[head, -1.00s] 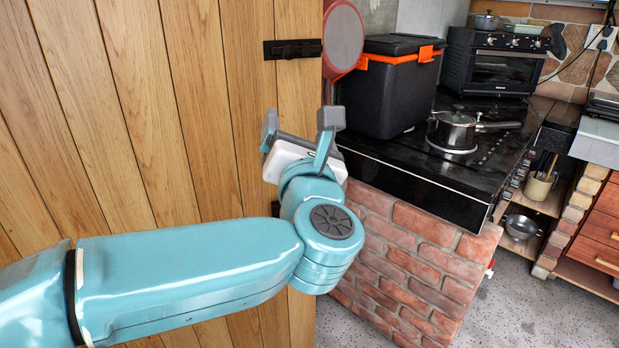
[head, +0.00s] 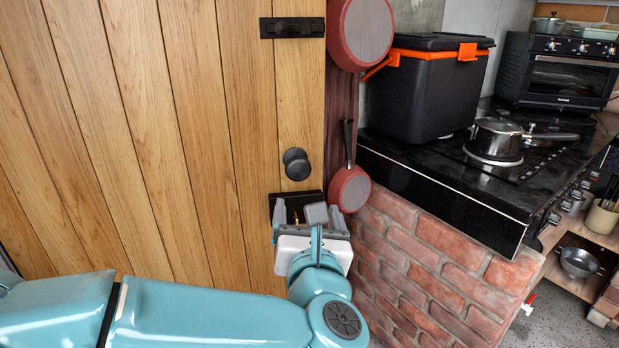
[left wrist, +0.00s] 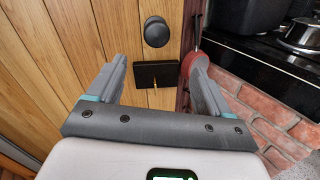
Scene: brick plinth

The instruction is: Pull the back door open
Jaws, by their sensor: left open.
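The back door (head: 190,120) is made of vertical wooden planks and fills the left of the head view; it looks shut. A round black knob (head: 296,164) sits near its right edge. Below the knob is a black lock plate (head: 276,199) with a brass key in it, partly hidden by my gripper in the head view. In the left wrist view the knob (left wrist: 156,31) and the lock plate (left wrist: 158,75) are both clear. My left gripper (head: 307,213) is open and empty, in front of the lock plate and below the knob. My right gripper is out of view.
A black bolt (head: 292,27) is high on the door. Red pans (head: 349,188) hang just right of the door edge. A brick plinth (head: 430,265) with a black counter stands at right, holding a black box (head: 425,90) and a pot (head: 497,140).

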